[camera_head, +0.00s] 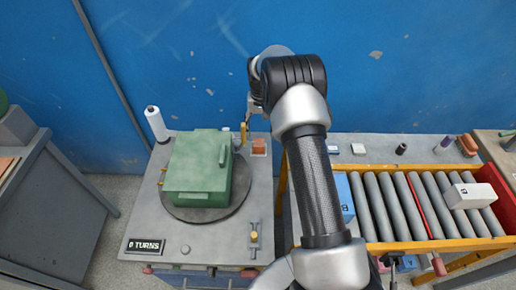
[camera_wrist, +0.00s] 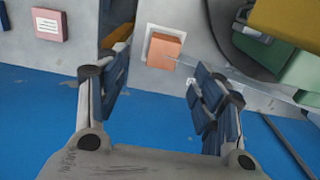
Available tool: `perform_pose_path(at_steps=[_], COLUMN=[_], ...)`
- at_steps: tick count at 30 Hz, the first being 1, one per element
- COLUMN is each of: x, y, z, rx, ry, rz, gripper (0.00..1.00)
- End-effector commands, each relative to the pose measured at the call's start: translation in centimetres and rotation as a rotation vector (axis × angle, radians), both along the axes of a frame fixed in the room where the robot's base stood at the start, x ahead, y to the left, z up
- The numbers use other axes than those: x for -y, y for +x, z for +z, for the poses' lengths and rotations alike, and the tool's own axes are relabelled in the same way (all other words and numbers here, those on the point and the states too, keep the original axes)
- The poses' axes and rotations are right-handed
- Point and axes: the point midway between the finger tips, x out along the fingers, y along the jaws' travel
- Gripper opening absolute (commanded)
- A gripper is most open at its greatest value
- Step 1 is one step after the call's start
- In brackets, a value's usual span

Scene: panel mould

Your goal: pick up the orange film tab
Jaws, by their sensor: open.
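The orange film tab (camera_wrist: 165,51) appears as a small orange block on a pale square on the grey table top. It also shows in the head view (camera_head: 259,146), near the table's back right corner. In the wrist view my gripper (camera_wrist: 158,68) is open, with its two dark-padded fingers apart and nothing between them. The tab shows beyond the gap between the fingertips, and no contact is visible. In the head view my arm hides part of the gripper at the back of the table.
A green mould (camera_head: 198,168) sits on a dark round turntable (camera_head: 202,212) left of the tab. A roller conveyor (camera_head: 412,205) lies to the right. A blue wall (camera_head: 190,60) is behind.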

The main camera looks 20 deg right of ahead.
Motion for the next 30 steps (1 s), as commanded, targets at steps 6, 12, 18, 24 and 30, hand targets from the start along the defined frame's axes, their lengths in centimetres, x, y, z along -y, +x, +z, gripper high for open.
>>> perform_pose_path(at_steps=[6,12,18,24,30], x=[0.0,-0.1,-0.4,-0.4,-0.4], y=[0.1,0.1,0.5,0.6,0.6], z=[-3.8,-4.7,-7.2,-9.6,-9.6], rx=[0.001,0.002,0.0,0.002,0.002], ry=[0.0,-0.001,0.0,-0.001,-0.001], rz=[0.0,0.001,0.001,0.0,0.0], gripper=[0.62,0.62,0.62,0.62,0.62])
